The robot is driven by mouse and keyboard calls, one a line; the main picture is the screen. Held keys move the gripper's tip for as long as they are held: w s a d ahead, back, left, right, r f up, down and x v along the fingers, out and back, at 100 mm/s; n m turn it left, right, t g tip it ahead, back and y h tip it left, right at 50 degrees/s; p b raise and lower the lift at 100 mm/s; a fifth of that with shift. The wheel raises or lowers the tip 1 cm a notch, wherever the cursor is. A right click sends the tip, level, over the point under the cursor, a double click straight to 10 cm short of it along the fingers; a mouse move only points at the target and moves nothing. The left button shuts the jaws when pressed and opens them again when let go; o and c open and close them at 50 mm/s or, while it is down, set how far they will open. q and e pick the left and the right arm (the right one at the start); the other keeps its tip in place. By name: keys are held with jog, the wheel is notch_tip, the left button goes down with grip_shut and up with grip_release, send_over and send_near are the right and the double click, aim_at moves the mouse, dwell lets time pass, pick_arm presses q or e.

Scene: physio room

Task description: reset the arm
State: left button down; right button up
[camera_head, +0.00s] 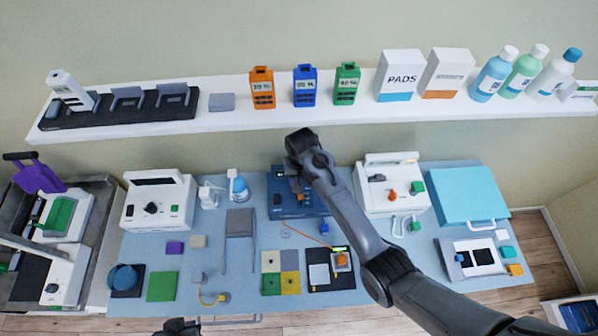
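My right arm comes in from the lower right and reaches across the bench to the blue device (318,203) at its middle. Its wrist is bent over near the back of the bench, and my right gripper (297,187) points down at the device. The fingers are small and partly hidden by the arm, so I cannot tell if they are open or hold anything. Only a dark part of my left gripper (178,327) shows at the bottom edge, in front of the bench; its fingers cannot be made out.
The light blue bench (215,270) carries white machines (158,202), (392,190), colored pads and a teal case (468,195). A white shelf (240,120) behind holds orange, blue and green units, boxes and bottles. A trolley (60,235) stands at left.

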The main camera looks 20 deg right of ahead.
jog(key=shift+g, duration=0.7)
jog(key=s+f, duration=0.1)
jog(key=s, duration=0.1)
jog(key=s+f, duration=0.1)
jog(key=f, duration=0.1)
jog(key=s+f, duration=0.2)
jog(key=shift+s+d+f+p, duration=0.15)
jog(key=shift+s+d+p, duration=0.15)
jog(key=shift+p, duration=0.1)
jog(key=shift+g, duration=0.8)
jog(key=s+d+f, duration=0.1)
jog(key=s+f, duration=0.1)
jog(key=s, duration=0.3)
jog(key=s+d+f+p, duration=0.1)
jog(key=s+f, duration=0.1)
jog(key=s, duration=0.2)
jog(key=s+f+p, duration=0.1)
jog(key=s+f, duration=0.1)
jog(key=s, duration=0.3)
jog(key=shift+s+d+f, duration=0.15)
jog(key=shift+s+d, duration=0.15)
jog(key=shift+d, duration=0.1)
jog(key=s+d+r+n+t+p, duration=0.2)
jog(key=s+r+t+p, duration=0.1)
jog(key=s+r, duration=0.95)
notch_tip(320, 180, up, 11)
jog(key=w+n+t, duration=0.2)
jog(key=n+t, duration=0.1)
jog(key=shift+w+a+r+t, duration=0.15)
jog(key=shift+w+a+t, duration=0.15)
